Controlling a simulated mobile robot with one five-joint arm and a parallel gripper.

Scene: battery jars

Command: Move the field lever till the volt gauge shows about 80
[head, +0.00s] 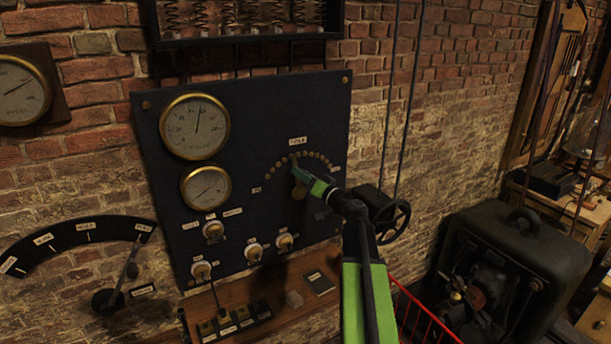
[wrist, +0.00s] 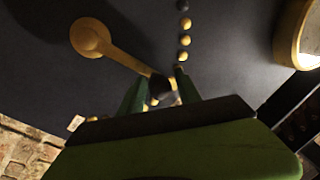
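The field lever is a brass arm on a round hub (wrist: 90,38) with a dark knob (wrist: 160,85) at its end. In the head view it points about upward, largely hidden by my gripper (head: 298,172), below an arc of brass contacts (head: 316,156). In the wrist view my gripper's green fingers (wrist: 160,88) stand on both sides of the knob, with hardly any gap. Two brass-rimmed gauges sit on the dark panel (head: 262,105). The large upper gauge (head: 195,126) has its needle just right of straight up. The smaller gauge (head: 206,187) is below it. Their lettering is too small to read.
Several knobs (head: 254,252) line the lower panel, above a wooden shelf (head: 285,312). A handwheel (head: 391,220) is right of my arm. A lever on a dark arc scale (head: 75,236) is at left. A dark machine (head: 515,260) stands at right.

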